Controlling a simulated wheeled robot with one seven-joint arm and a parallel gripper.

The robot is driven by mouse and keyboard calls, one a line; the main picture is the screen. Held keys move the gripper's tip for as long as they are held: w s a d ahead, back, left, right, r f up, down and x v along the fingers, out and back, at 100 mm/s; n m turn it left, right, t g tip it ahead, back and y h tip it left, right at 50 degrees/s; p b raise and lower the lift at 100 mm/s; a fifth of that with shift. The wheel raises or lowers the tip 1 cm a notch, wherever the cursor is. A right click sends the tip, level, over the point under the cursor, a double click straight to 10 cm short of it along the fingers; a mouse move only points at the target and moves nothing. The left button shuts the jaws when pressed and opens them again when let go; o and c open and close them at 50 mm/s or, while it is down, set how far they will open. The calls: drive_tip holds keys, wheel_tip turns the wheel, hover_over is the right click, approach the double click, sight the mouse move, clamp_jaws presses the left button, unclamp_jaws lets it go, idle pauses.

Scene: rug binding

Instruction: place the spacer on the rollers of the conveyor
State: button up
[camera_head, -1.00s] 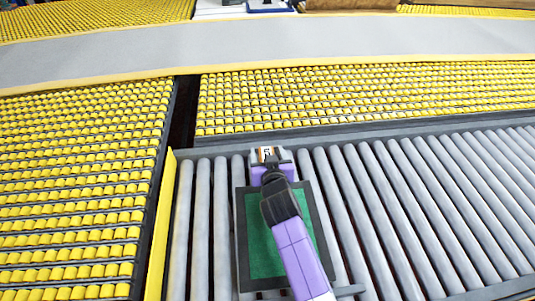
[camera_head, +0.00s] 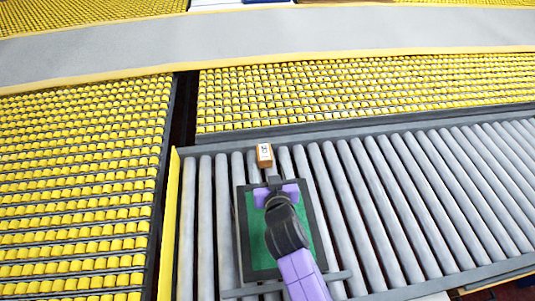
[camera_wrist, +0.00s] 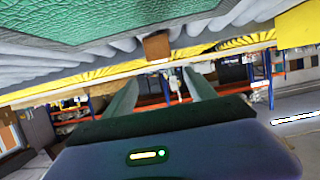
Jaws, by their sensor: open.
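The spacer appears to be a small orange-brown block with a white label (camera_head: 264,155). It sits on the grey rollers of the conveyor (camera_head: 345,190), near the far rail. It also shows in the wrist view as a brown block (camera_wrist: 157,46). My gripper (camera_head: 274,180) is open and empty, on the near side of the block and apart from it. In the wrist view its two fingers (camera_wrist: 160,82) stand apart with nothing between them. My arm hides part of the green-topped, dark-rimmed tray (camera_head: 242,225) below.
Yellow roller beds (camera_head: 75,180) lie to the left and beyond the far rail (camera_head: 350,132). A yellow side guard (camera_head: 168,230) edges the conveyor at left. A grey walkway (camera_head: 270,35) crosses farther back. The rollers to the right are clear.

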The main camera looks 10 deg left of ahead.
drive_tip(key=shift+v, duration=1.2)
drive_tip(key=shift+w, duration=0.1)
